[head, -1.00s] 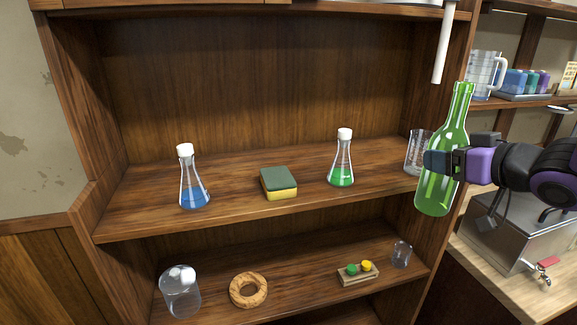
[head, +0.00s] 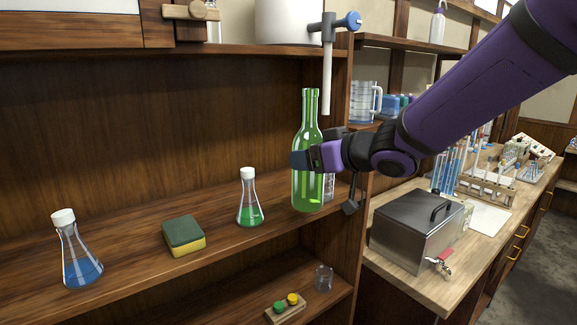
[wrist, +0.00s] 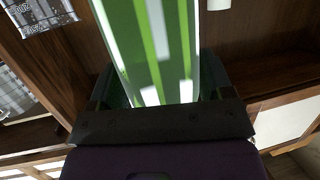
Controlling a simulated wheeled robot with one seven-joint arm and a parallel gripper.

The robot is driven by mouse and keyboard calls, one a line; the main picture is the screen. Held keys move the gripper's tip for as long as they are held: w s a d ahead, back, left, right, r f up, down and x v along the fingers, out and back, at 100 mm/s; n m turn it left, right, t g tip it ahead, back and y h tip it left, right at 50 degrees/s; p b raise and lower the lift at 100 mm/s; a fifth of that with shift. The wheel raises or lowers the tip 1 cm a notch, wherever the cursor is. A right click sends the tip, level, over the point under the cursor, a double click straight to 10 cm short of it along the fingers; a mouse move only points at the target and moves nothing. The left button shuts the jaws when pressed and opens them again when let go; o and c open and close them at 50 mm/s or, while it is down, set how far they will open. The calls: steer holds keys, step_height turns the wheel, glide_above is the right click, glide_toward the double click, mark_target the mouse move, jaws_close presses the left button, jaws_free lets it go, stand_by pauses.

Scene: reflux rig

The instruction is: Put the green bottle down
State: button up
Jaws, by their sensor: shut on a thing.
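The green bottle (head: 308,185) is upright in the head view, in front of the right end of the wooden shelf (head: 190,266). My gripper (head: 306,159) is shut on the bottle's body from the right. The bottle's base shows near the height of the shelf board. I cannot tell whether it touches the board. In the wrist view the green bottle (wrist: 165,45) fills the middle between the fingers, and its base is out of that view.
On the same shelf stand a green-liquid flask (head: 249,205) left of the bottle, a sponge (head: 184,235) and a blue-liquid flask (head: 77,255). A glass beaker (head: 329,187) is partly hidden behind the bottle. A white tube (head: 327,80) hangs just above. A metal bath (head: 417,230) stands right.

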steer(key=w+a+f, duration=0.4)
steer(key=w, duration=0.2)
steer(key=shift+w, duration=0.3)
steer(key=shift+f, duration=0.3)
steer(key=o, duration=1.2)
steer(key=shift+c, duration=0.2)
